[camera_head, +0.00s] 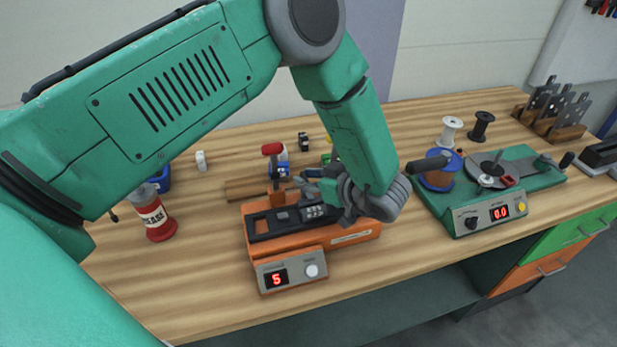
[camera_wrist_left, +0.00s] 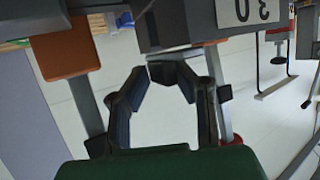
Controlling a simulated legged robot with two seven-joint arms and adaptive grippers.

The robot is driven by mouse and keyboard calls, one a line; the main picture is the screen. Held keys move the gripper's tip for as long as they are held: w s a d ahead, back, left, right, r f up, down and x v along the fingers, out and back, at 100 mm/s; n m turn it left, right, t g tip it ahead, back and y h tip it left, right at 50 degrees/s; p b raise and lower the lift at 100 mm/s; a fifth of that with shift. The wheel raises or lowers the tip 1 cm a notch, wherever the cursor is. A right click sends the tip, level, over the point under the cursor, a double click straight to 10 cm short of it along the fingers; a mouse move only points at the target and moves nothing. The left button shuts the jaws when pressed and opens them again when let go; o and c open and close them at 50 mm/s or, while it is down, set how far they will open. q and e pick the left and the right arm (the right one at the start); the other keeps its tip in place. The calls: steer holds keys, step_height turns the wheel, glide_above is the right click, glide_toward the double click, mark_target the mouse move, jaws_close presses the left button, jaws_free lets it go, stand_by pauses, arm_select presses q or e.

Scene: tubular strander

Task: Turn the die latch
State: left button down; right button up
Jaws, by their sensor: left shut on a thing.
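An orange machine (camera_head: 295,245) with a black top and a red display reading 5 stands on the bench in the head view. A red-topped lever (camera_head: 272,150) rises at its back left. My left gripper (camera_head: 303,184) is low over the machine's top, its fingers pointing left. In the left wrist view my left gripper (camera_wrist_left: 162,72) is shut, its tips meeting at a small dark piece, which seems to be the die latch (camera_wrist_left: 173,72), under a grey block. The latch is hard to make out in the head view. My right gripper is out of view.
A green machine (camera_head: 480,215) with a spool and a display reading 0.0 stands to the right. A red grease can (camera_head: 154,220) stands at the left. Two spools (camera_head: 450,128) and a wooden rack (camera_head: 550,125) are at the back right. The bench front (camera_head: 375,270) is clear.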

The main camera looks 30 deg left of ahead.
arm_select(q)
steer(key=shift+s+f, duration=0.1)
steer(key=shift+s, duration=0.05)
steer(key=c, duration=1)
jaws_free()
steer(key=shift+c, duration=0.2)
steer(key=shift+a, duration=0.1)
